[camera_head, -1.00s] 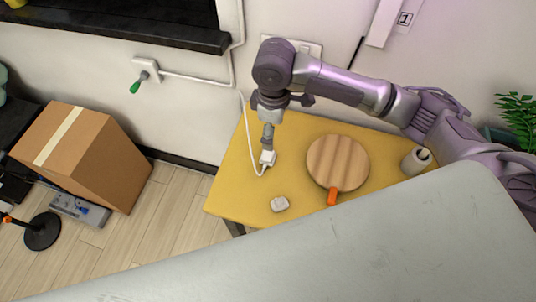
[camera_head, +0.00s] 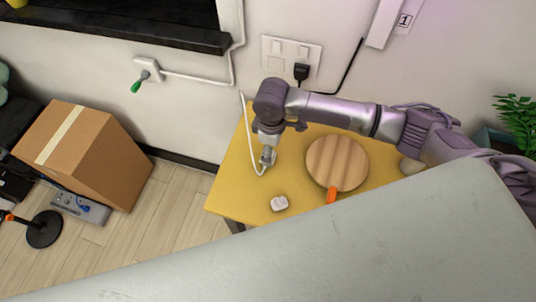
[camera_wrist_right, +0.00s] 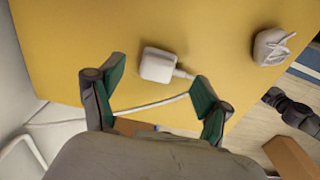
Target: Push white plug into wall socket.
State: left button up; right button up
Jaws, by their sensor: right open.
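In the head view my right gripper (camera_head: 268,155) is low over the table's left part and mostly hides the plug. The white wall socket plate (camera_head: 283,48) is on the wall behind the table, with a black plug (camera_head: 301,72) in its right part. My left gripper is not in view.
The yellow table (camera_head: 238,202) also holds a round wooden board (camera_head: 337,160) with an orange handle and a small white lump (camera_head: 279,203). A white cable (camera_head: 248,135) hangs by the table's left edge. A cardboard box (camera_head: 95,155) stands on the floor at left.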

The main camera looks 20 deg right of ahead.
jog(key=shift+w+a+f, duration=0.15)
jog(key=shift+f, duration=1.75)
jog(key=shift+c, duration=0.3)
jog(key=c, duration=1.1)
